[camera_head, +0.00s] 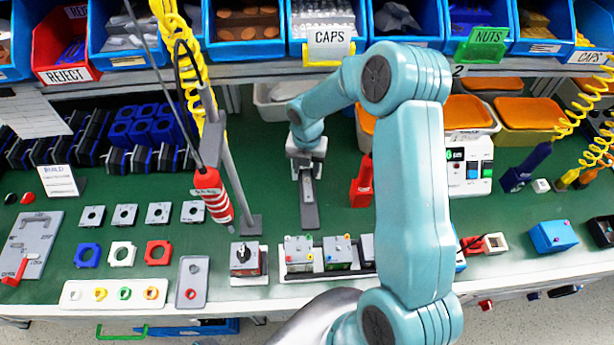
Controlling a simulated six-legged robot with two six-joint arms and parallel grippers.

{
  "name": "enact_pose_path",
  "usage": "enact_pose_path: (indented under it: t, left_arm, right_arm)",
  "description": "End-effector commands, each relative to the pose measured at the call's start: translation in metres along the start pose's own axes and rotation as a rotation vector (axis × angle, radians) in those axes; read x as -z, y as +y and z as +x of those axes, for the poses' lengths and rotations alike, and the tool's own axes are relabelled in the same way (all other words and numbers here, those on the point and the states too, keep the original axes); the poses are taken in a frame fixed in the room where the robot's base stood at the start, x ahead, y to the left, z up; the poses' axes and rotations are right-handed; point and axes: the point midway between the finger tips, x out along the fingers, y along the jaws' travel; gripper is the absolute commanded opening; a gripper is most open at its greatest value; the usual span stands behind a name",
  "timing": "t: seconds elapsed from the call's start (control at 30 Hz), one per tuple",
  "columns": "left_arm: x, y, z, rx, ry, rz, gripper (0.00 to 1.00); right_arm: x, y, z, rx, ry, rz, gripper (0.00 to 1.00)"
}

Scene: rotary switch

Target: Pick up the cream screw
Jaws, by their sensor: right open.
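A white tray (112,306) lies at the front left of the green bench, with several small coloured ring-like parts in a row. The leftmost part (75,295) looks pale and may be the cream screw, but it is too small to be sure. My right gripper (309,205) is open and points down over the middle of the bench, to the right of the tray and well apart from it. Nothing shows between its fingers. My left gripper is not in view.
A red-handled hanging screwdriver (212,194) stands between the tray and my right gripper. A small switch box (247,258) and a rack of switch units (318,252) line the front edge. Blue bins (416,20) fill the shelf behind. Coloured housings (122,253) lie behind the tray.

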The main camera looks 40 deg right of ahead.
Motion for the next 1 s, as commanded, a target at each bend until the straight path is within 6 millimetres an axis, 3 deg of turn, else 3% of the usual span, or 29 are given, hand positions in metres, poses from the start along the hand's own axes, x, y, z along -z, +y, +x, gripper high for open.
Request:
enact_pose_path:
  t: [0.2, 0.5, 0.53, 0.63, 0.67, 1.0]
  left_arm:
    - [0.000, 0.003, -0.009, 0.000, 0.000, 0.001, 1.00]
    - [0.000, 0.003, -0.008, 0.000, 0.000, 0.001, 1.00]
    - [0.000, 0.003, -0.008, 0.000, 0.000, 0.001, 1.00]
    - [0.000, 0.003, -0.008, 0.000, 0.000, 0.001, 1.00]
    - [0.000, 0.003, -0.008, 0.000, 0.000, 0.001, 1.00]
    - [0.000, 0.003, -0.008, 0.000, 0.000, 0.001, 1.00]
  right_arm:
    - [0.005, -0.002, 0.034, 0.001, 0.004, -0.001, 0.43]
    - [0.003, -0.002, 0.041, -0.001, 0.001, -0.001, 0.43]
    - [0.002, -0.001, 0.041, -0.001, 0.001, -0.001, 0.37]
    - [0.002, -0.001, 0.041, -0.001, 0.001, -0.001, 0.04]
    - [0.001, -0.001, 0.041, -0.001, 0.001, -0.001, 0.00]
    - [0.001, -0.001, 0.041, -0.002, 0.001, 0.000, 0.00]
